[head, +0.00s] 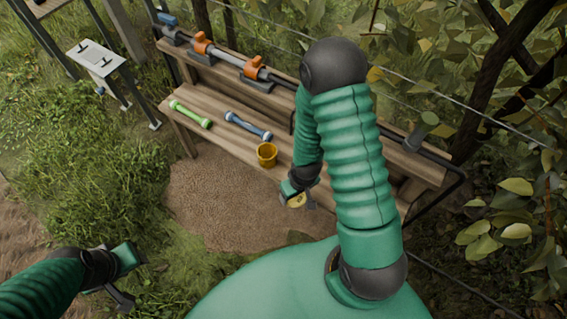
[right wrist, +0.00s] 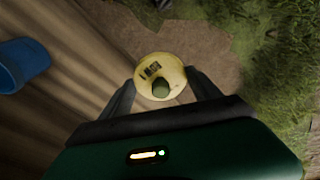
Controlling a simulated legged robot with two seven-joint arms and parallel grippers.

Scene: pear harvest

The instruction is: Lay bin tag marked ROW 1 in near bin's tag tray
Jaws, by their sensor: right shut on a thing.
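My right gripper (head: 298,201) is shut on a round yellow tag (right wrist: 160,76) with a stubby grey-green knob in its middle and a small dark marking too small to read. The tag shows partly in the head view, low in front of the bench's front edge. In the right wrist view the gripper's fingers (right wrist: 160,95) stand on either side of it. My left gripper (head: 126,278) is at lower left over grass, fingers apart and empty. I cannot make out a bin or its tag tray in either view.
The right wrist view shows a blue object (right wrist: 20,62). A pipe with orange fittings (head: 203,43) runs behind. A pale stand (head: 96,58) is upper left.

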